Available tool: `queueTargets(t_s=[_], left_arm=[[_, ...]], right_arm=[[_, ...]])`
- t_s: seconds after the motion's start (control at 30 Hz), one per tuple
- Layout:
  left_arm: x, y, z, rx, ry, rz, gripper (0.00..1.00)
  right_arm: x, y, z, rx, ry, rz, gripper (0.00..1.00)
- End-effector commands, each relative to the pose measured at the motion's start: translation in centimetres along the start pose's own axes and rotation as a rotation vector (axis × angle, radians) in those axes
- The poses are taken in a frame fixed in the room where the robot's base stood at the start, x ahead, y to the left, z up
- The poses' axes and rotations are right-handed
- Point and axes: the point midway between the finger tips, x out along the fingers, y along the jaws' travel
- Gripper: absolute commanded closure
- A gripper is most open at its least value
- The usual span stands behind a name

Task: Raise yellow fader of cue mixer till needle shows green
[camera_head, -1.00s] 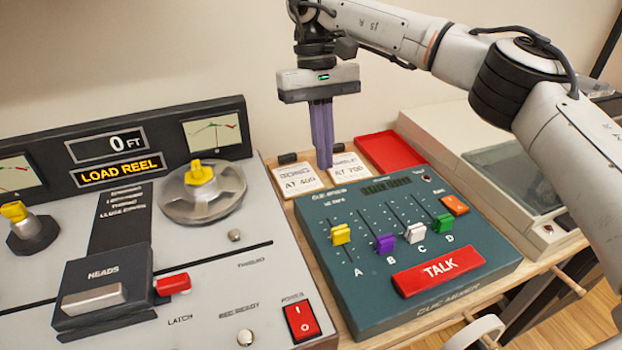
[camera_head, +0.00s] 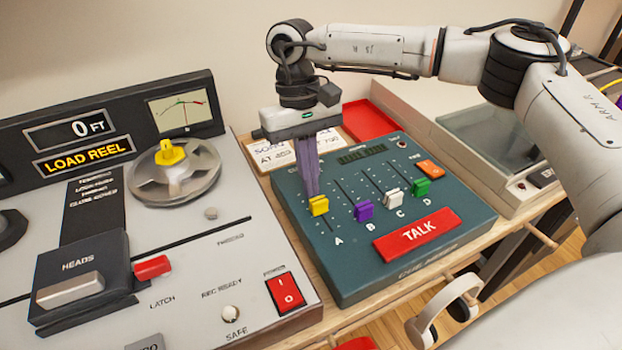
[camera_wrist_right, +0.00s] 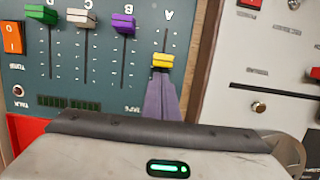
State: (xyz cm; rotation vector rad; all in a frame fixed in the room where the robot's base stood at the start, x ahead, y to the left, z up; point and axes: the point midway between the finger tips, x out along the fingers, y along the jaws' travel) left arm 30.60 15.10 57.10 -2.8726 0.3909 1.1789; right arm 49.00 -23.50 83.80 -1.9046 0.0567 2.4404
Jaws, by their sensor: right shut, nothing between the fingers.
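The cue mixer (camera_head: 345,260) is a teal panel with a yellow fader (camera_head: 318,206) on channel A, at the left of the fader row. The yellow fader also shows in the right wrist view (camera_wrist_right: 163,60). My right gripper (camera_head: 313,192) is shut and empty, its purple fingertips at the far side of the yellow fader, touching it or very close. In the right wrist view the fingers (camera_wrist_right: 161,82) end right at the fader. A meter (camera_head: 180,110) on the tape machine shows a needle and a scale with green and red; the exact reading is too small to tell. My left gripper is not in view.
Purple (camera_head: 364,211), white (camera_head: 393,198) and green (camera_head: 421,187) faders stand to the right of the yellow one. A red TALK button (camera_head: 418,235) lies in front of them. The tape machine (camera_head: 190,260) stands close on the left. A red tray (camera_head: 368,122) lies behind the mixer.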

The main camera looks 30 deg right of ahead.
Motion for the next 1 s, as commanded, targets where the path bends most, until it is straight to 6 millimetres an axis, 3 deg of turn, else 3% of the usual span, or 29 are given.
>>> queueTargets(t_s=[1.0], left_arm=[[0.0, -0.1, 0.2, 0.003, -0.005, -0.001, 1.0]], right_arm=[[0.2, -0.1, 1.7, -0.001, 0.001, -0.001, 1.0]])
